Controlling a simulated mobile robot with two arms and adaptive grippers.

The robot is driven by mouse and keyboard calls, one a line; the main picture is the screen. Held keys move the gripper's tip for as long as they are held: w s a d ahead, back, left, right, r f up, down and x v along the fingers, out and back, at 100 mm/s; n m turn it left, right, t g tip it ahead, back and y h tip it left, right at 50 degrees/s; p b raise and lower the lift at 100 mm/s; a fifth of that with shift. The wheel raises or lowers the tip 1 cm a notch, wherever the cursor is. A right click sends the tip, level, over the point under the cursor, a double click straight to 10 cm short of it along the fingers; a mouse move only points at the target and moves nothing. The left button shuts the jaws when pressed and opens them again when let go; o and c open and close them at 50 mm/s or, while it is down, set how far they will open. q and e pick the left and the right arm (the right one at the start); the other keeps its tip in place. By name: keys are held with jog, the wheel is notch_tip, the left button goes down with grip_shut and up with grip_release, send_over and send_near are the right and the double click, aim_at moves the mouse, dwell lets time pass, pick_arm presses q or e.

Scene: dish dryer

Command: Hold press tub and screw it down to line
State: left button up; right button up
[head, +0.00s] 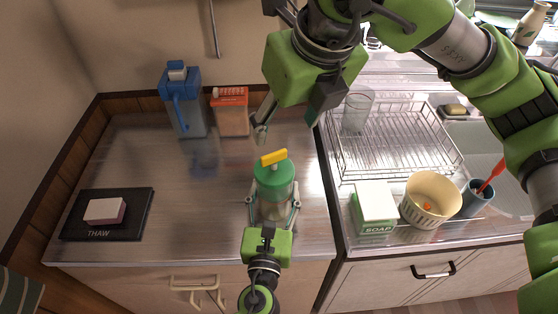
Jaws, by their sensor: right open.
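The press tub (272,207) stands on the steel counter, with a pale lower body, a green top (274,178) and a yellow handle (273,157). My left gripper (274,212) comes from the front edge, with one finger on each side of the tub's lower body, and looks closed around it. My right gripper (288,120) is open and empty, above and behind the tub, apart from the yellow handle. The line on the tub cannot be made out at this size, and the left gripper hides part of the body.
A blue jug (184,108) and an orange-red container (231,113) stand at the back wall. A thaw board (75,225) with a pinkish block lies left. A dish rack (395,145), a soap box (373,208) and a cream bowl (431,200) are right. The counter left of the tub is clear.

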pick_arm(q)
jog(key=shift+r, duration=0.1)
jog(key=o, duration=1.8)
